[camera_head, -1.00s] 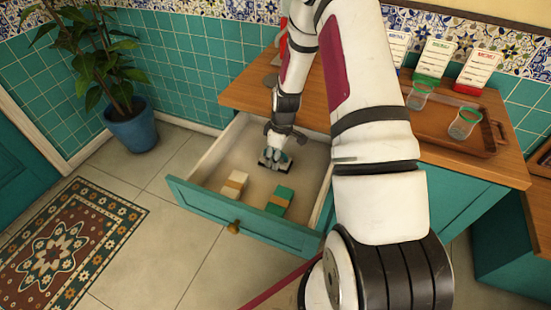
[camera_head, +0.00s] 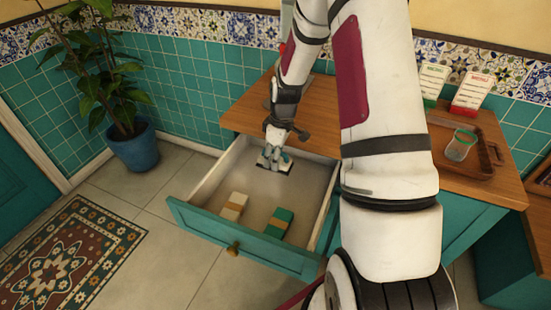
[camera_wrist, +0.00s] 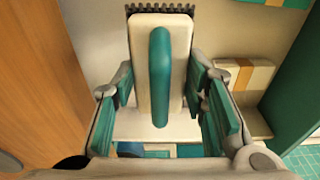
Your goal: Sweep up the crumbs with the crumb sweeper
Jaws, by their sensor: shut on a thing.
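The crumb sweeper (camera_wrist: 145,70) has a pale body, a teal handle (camera_wrist: 160,75) and a row of dark bristles (camera_wrist: 160,9). In the wrist view it lies between the two fingers of my gripper (camera_wrist: 160,88), which is shut on it. In the head view my gripper (camera_head: 274,156) is over the back part of the open drawer (camera_head: 213,227), with the sweeper (camera_head: 273,167) small beneath it. I cannot tell how high the sweeper is above the drawer floor. I see no crumbs in either view; my arm hides part of the tabletop.
A cream block (camera_head: 233,206) and a green block (camera_head: 279,223), both with tan bands, lie in the drawer's front part. The wooden counter (camera_head: 250,120) is behind it. A tray (camera_head: 450,170) with a glass (camera_head: 460,146) and upright cards (camera_head: 470,93) are at right. A potted plant (camera_head: 133,150) stands left.

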